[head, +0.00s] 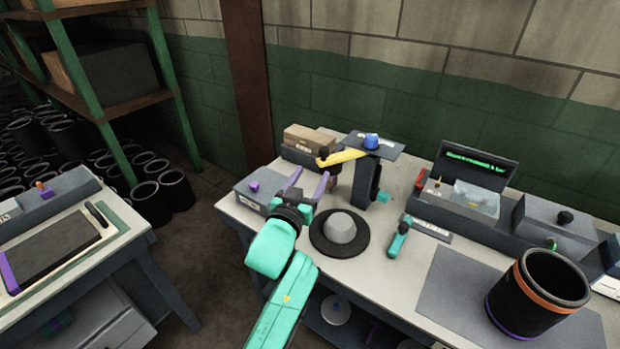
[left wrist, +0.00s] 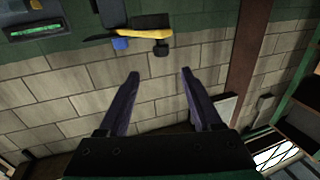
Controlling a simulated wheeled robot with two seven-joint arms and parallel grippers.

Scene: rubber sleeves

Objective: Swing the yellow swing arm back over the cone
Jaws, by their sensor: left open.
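The yellow swing arm (head: 345,157) reaches left from a dark post with a flat top plate (head: 390,147) and a blue knob (head: 371,141). A dark knob (head: 323,153) sits at its free end. The grey cone (head: 340,227) stands on a black round base in front of the post; the arm is off to its back left, not above it. My left gripper (head: 307,184) is open and empty, left of the cone and nearer me than the arm's free end. In the left wrist view the yellow arm (left wrist: 157,37) shows beyond the open fingers (left wrist: 160,73).
A grey box with a purple knob (head: 253,187) and a cardboard box (head: 308,138) stand at the bench's left. A teal-handled tool (head: 398,240) lies right of the cone. A black sleeve with an orange band (head: 538,292) stands at the right front.

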